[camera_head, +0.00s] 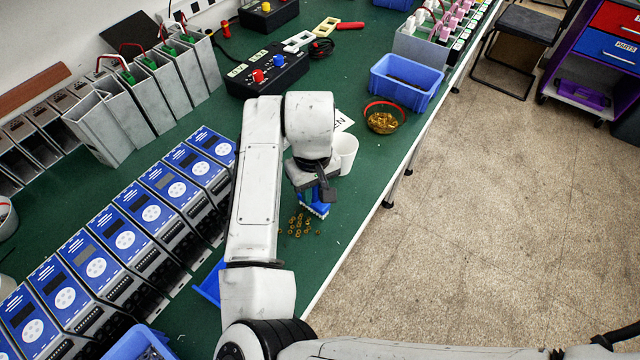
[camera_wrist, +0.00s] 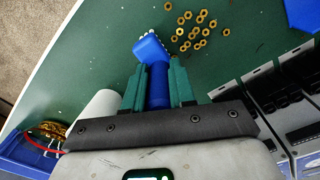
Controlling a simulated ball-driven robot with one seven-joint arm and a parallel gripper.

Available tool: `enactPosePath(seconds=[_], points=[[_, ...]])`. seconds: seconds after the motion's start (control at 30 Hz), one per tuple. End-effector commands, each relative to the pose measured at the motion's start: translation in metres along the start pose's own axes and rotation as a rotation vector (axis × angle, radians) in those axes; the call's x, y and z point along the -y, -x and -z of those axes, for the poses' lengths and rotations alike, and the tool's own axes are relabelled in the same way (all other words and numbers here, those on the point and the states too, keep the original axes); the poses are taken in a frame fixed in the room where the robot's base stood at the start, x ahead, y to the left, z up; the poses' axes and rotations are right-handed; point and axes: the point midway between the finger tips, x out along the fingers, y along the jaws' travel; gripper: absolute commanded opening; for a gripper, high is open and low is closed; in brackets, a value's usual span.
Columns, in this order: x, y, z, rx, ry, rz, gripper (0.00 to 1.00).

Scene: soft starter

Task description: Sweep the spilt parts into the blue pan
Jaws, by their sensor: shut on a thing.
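My gripper (camera_head: 318,192) is shut on the handle of a blue brush (camera_head: 313,208), low over the green bench. In the wrist view, the handle sits between the two green fingers of my gripper (camera_wrist: 158,82), and the blue head of the brush (camera_wrist: 150,48) points ahead with pale bristles at its edge. The spilt parts (camera_head: 298,226), several small brass rings, lie loose just in front of the brush; they also show in the wrist view (camera_wrist: 193,37). The blue pan (camera_head: 208,286) is partly hidden behind my arm; a corner of it shows in the wrist view (camera_wrist: 302,14).
A white cup (camera_head: 346,153) stands close behind my gripper. A row of blue-fronted units (camera_head: 146,205) lines the left. The bench's edge is at the right.

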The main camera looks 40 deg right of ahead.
Motion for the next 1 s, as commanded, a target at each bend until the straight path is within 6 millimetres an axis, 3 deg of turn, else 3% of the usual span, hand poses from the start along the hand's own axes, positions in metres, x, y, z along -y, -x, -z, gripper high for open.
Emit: enactPosePath(seconds=[1.0], points=[[0.086, 0.000, -0.035, 0.000, 0.003, 0.000, 0.00]])
